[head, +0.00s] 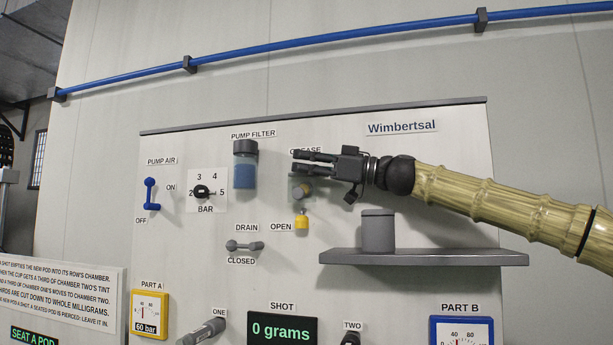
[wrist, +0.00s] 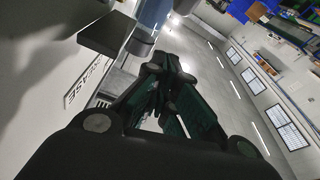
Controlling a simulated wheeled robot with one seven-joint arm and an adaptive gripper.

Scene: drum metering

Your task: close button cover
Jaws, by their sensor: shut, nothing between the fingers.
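No part is plainly marked as the button cover, and I cannot tell for sure which one it is. In the head view a pale, see-through greenish piece (head: 292,190) with a tan-grey knob (head: 303,190) sits on the panel under a partly hidden label ending in "EASE". A yellow part (head: 302,223) hangs below it beside the word OPEN. My gripper (head: 296,161) is in front of the panel, just above the greenish piece, pointing left and partly covering the label. In the wrist view its fingers (wrist: 166,66) come together with nothing between them. I cannot tell whether it touches anything.
The blue pump filter (head: 245,168) is close left of my fingertips. A grey shelf (head: 450,258) with a grey cup (head: 378,232) juts out below my arm. The drain lever (head: 244,245) is lower left. The wrist view shows a dark block (wrist: 103,36) near the fingers.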

